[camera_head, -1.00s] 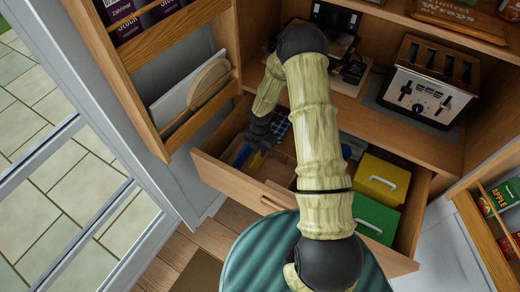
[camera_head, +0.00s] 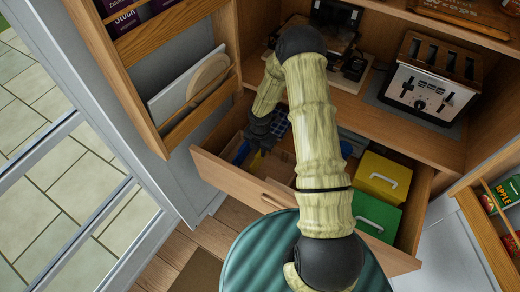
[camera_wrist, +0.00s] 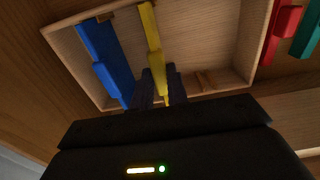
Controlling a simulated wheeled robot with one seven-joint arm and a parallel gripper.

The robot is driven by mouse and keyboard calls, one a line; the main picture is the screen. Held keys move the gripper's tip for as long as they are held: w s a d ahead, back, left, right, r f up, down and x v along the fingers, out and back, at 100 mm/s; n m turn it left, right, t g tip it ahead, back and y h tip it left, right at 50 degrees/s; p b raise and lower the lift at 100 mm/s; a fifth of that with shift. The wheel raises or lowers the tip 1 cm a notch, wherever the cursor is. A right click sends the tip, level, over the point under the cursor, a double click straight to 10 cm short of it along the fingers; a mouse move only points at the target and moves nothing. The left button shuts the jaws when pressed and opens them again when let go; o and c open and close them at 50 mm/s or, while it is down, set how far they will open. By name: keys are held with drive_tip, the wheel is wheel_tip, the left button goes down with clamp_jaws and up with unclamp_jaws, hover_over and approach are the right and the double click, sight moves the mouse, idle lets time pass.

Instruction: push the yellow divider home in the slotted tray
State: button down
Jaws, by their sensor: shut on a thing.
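The slotted tray (camera_wrist: 215,29) is a pale wooden box, seen from above in the wrist view. The yellow divider (camera_wrist: 150,38) is a thin strip with a wider middle part, its far end by the tray's far wall. My gripper (camera_wrist: 157,90) is shut on its near part, over the tray. I cannot tell how deep the divider sits. A blue divider (camera_wrist: 103,62) stands to its left, apart from it.
The open drawer (camera_head: 240,183) also holds a yellow box (camera_head: 382,177) and a green box (camera_head: 377,216) at right. Red (camera_wrist: 283,33) and teal (camera_wrist: 306,36) pieces lie right of the tray. A shelf with a toaster (camera_head: 432,88) is above. A door rack (camera_head: 195,118) stands close at left.

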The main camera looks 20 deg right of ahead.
drive_tip(key=shift+f+b, duration=0.4)
drive_tip(key=shift+f, duration=0.25)
drive_tip(key=c, duration=1.3)
unclamp_jaws()
wheel_tip(320, 180, up, 17)
drive_tip(key=shift+r, duration=0.2)
